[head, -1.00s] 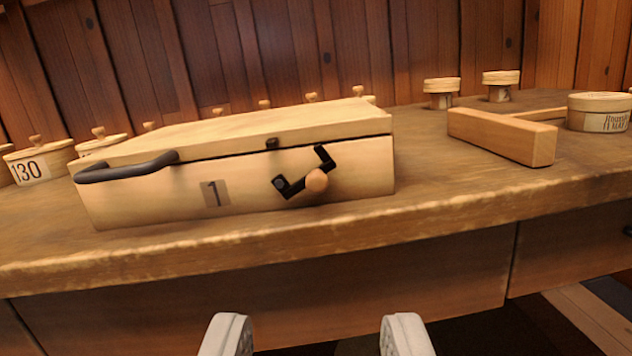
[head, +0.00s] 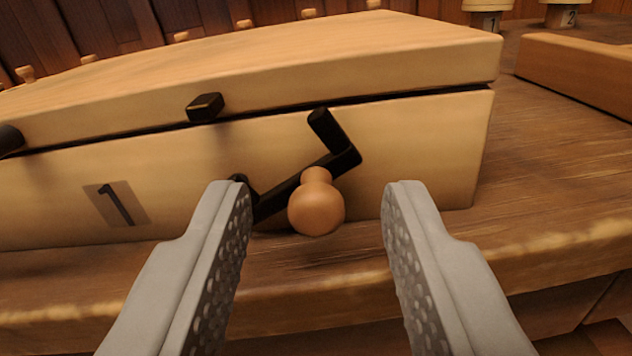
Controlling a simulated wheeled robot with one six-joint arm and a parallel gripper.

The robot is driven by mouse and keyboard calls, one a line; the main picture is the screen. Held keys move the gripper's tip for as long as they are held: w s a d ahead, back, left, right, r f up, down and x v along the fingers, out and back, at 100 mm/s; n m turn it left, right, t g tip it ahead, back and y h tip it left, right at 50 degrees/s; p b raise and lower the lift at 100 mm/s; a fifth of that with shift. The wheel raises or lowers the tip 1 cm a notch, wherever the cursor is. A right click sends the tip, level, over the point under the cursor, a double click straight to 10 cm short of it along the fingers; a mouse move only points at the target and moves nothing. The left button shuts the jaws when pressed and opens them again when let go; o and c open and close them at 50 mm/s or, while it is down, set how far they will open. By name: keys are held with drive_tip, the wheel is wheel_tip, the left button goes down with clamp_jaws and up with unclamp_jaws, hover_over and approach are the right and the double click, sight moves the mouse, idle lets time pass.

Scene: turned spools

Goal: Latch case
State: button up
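The wooden case (head: 420,140), marked 1, stands on the bench with its lid (head: 300,55) down; a thin dark gap runs between lid and body. On its front is a black bent latch arm (head: 338,163) with a round wooden knob (head: 316,207). The arm's hooked end points up, below and right of a small black catch (head: 205,107) on the lid, apart from it. My gripper (head: 318,205) is open, its two grey fingers on either side of the knob with space on both sides. The left finger partly hides the latch's pivot end.
The worn wooden bench top (head: 540,170) extends right, with its front edge below the case. A wooden block (head: 580,72) lies to the right. A black handle (head: 10,140) shows at left.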

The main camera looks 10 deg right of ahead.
sight(244, 104)
clamp_jaws()
drive_tip(key=shift+r+n, duration=0.1)
drive_tip(key=shift+n, duration=0.3)
drive_tip(key=n, duration=0.2)
drive_tip(key=r+n, duration=0.1)
drive_tip(key=n, duration=0.2)
drive_tip(key=shift+w+a+r+n, duration=0.15)
drive_tip(key=shift+a+r+n, duration=0.1)
drive_tip(key=shift+a+n, duration=0.15)
drive_tip(key=n, duration=0.3)
drive_tip(key=a+r+n, duration=0.1)
drive_tip(key=n, duration=0.1)
drive_tip(key=shift+w+a+n, duration=0.1)
drive_tip(key=shift+w+n, duration=0.1)
drive_tip(key=shift+n, duration=0.1)
idle(0.3)
